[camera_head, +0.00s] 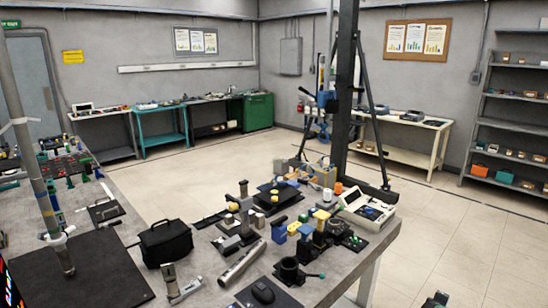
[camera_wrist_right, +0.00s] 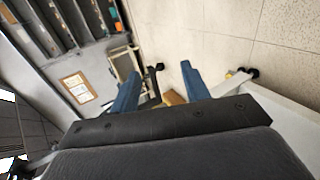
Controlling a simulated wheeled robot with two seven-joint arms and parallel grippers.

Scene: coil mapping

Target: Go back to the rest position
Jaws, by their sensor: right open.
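My right gripper shows in the right wrist view (camera_wrist_right: 159,82) as two blue fingers spread wide apart, with nothing between them. Behind the gap lie pale floor and parts of the room, so the gripper is clear of the workbench objects. I cannot make out the right gripper in the head view. My left gripper is not in view.
A tall black frame (camera_head: 345,90) rises behind the bench's far end. A metal pole (camera_head: 40,170) stands at the left. Several small blocks and fixtures crowd the bench, with an open white case (camera_head: 362,207) near its right edge.

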